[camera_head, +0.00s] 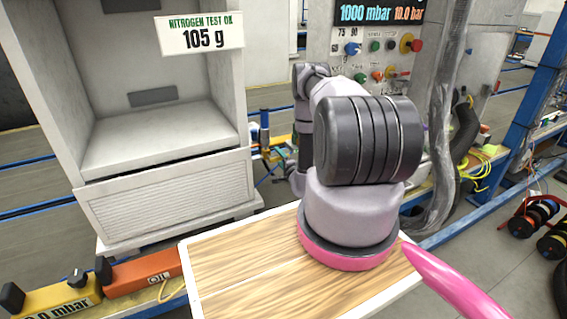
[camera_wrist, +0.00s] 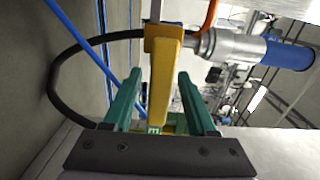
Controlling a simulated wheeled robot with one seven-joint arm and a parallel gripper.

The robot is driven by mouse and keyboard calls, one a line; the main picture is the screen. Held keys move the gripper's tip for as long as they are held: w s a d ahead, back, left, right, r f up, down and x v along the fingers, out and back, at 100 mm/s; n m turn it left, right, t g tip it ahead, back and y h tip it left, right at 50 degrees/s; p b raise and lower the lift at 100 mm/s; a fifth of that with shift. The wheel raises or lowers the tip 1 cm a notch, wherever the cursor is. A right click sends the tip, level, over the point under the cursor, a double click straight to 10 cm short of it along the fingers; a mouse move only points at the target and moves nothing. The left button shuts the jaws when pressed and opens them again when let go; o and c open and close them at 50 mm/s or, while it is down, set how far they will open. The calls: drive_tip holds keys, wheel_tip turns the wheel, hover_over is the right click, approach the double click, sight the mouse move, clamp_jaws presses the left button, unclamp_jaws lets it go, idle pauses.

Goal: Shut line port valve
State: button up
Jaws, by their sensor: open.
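In the wrist view a yellow lever (camera_wrist: 162,80), which looks like the line port valve's handle, points down toward my palm. My gripper (camera_wrist: 159,76) is open, with one green finger on each side of the lever and visible space beside it. Whether either finger touches it is unclear. The lever's upper end meets a metal fitting with a silver and blue cylinder (camera_wrist: 290,54) to the right. In the head view my own arm hides my gripper; small blue and yellow fittings (camera_head: 264,128) show left of the arm.
In the wrist view a black hose (camera_wrist: 52,85) loops at left and an orange hose (camera_wrist: 210,14) rises at the top. The head view shows a white cabinet (camera_head: 170,205) reading 105 g, a control panel (camera_head: 372,60) with knobs, and a wooden board (camera_head: 235,265) below my arm.

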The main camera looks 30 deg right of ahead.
drive_tip(key=s, duration=0.9)
drive_tip(key=shift+s, duration=0.2)
